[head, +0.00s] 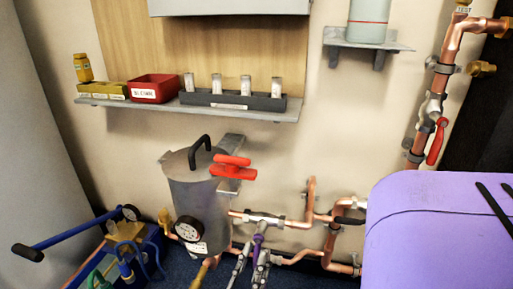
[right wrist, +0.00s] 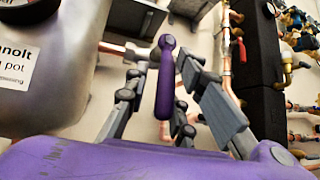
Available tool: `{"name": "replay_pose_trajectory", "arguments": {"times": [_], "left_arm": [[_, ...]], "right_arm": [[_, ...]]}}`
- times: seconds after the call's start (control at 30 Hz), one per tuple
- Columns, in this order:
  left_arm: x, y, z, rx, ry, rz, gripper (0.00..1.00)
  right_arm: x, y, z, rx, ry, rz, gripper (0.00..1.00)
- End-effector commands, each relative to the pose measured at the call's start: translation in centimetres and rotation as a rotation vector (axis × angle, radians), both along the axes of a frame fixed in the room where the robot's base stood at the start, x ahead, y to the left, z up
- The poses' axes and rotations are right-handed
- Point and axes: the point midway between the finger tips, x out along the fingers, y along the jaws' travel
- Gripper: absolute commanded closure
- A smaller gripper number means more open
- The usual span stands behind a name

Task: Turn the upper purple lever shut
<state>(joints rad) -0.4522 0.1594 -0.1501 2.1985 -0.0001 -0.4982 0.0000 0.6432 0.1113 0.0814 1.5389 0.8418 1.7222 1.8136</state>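The purple lever (head: 257,241) sits on a copper pipe's valve low on the wall, right of the grey pot. In the right wrist view the lever (right wrist: 166,82) is long with a rounded upper end, and stands upright in that picture. My right gripper (head: 253,256) has its grey fingers apart on either side of it. In the right wrist view the gripper (right wrist: 165,68) shows gaps at both sides of the lever. My left gripper is not in view.
The grey pot (head: 195,195) with a gauge (head: 189,228) and red handle (head: 232,167) stands left of the lever. A red lever (head: 437,141) is on the right-hand pipe. A shelf (head: 190,106) hangs above. A blue-handled pump (head: 125,230) stands at lower left.

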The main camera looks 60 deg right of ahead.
Motion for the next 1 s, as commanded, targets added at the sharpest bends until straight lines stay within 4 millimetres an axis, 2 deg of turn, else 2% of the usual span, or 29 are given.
{"name": "replay_pose_trajectory", "arguments": {"times": [0.33, 0.47, 0.57, 0.8, 1.0], "left_arm": [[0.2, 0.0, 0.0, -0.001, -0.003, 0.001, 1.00], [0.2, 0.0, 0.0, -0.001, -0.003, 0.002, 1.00], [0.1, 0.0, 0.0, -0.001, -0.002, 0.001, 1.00], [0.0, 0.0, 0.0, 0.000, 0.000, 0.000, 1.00], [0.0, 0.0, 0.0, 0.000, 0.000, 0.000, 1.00]], "right_arm": [[-0.2, -0.1, 0.0, -0.001, 0.000, -0.004, 0.68], [-0.2, -0.1, 0.7, 0.001, -0.003, -0.004, 0.68], [-0.3, -0.1, 2.1, 0.001, -0.004, -0.004, 0.68], [-0.2, 0.0, 6.9, 0.000, -0.005, -0.002, 0.68], [-0.1, 0.0, 9.4, -0.001, -0.002, -0.002, 0.68]]}}
